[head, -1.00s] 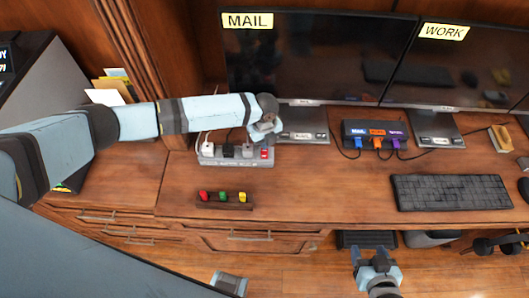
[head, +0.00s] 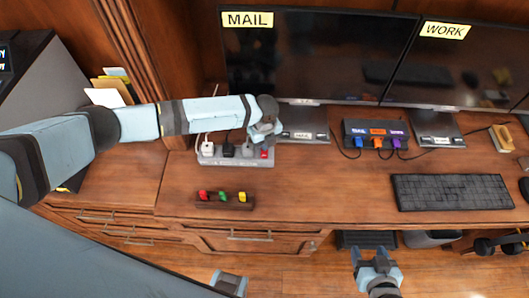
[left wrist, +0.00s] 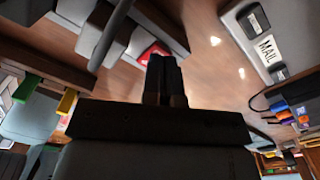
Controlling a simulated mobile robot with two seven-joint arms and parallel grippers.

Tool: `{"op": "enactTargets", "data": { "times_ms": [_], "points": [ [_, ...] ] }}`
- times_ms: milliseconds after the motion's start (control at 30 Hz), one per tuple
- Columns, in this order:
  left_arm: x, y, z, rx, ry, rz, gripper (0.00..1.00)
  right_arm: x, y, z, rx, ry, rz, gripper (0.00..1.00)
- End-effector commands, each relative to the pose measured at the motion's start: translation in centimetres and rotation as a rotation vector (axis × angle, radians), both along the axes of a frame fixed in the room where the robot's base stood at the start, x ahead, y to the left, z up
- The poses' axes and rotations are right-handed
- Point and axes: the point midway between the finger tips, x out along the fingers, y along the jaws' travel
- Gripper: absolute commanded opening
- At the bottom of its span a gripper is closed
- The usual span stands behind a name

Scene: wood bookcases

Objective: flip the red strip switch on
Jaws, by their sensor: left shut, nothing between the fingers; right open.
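The grey power strip (head: 208,160) lies on the desk below the left monitor, with several plugs in it. Its red switch (head: 264,154) is at the right end. The picture is too small to tell which way the switch is tipped. My left gripper (head: 265,141) is shut and empty, pointing down just above and behind the switch end. In the left wrist view the shut fingers (left wrist: 165,76) are close beside the red switch (left wrist: 152,52); I cannot tell whether they touch it. My right gripper (head: 376,254) is open and empty, low in front of the desk.
A dark block with red, green and yellow pieces (head: 223,204) sits in front of the strip. The MAIL monitor's base (head: 303,135) and a hub with coloured plugs (head: 375,130) are to the right. A keyboard (head: 452,192) lies farther right. The desk between is clear.

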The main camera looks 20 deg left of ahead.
Motion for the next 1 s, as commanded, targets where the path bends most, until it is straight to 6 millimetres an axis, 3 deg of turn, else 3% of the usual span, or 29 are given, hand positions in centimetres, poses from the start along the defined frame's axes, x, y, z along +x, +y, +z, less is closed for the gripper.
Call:
{"op": "enactTargets", "data": {
  "times_ms": [1000],
  "points": [
    [0.0,0.0,-1.6,0.000,0.000,0.000,0.00,0.0,0.1,-1.0,0.001,0.001,0.000,0.61]
  ]
}}
